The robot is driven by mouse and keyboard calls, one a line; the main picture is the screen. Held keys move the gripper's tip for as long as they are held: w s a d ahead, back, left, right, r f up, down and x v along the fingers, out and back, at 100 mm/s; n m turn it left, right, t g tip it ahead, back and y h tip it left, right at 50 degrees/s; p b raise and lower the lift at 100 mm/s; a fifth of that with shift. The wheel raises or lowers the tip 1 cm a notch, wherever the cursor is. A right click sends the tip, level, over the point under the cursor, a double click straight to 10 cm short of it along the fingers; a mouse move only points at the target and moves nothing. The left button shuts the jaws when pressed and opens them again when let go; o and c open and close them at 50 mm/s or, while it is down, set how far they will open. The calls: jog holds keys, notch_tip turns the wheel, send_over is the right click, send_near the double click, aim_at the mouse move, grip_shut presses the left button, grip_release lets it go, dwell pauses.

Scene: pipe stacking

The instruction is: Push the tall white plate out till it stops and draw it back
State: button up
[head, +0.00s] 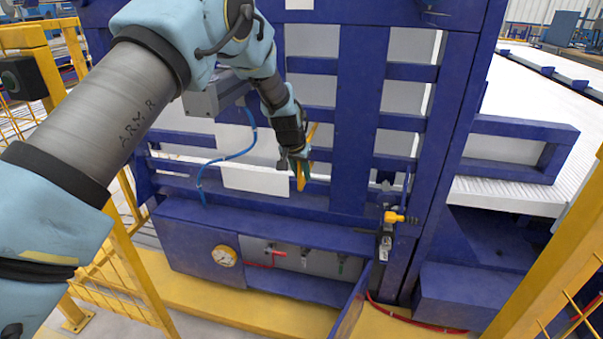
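White plate surfaces show behind the blue frame (362,110). One pale surface (408,46) shows upper right between the bars, and a low white piece (256,180) shows left of my gripper. I cannot tell which of these is the tall white plate, as the bars and my arm cover much of them. My gripper (299,172) points down in front of the frame, by the left side of its wide upright.
A yellow-and-black fitting (392,217) is at the right upright. Yellow guard rails (128,255) stand left and right. A blue hose (236,152) hangs left of my gripper.

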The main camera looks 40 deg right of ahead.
grip_shut()
dwell(1.0)
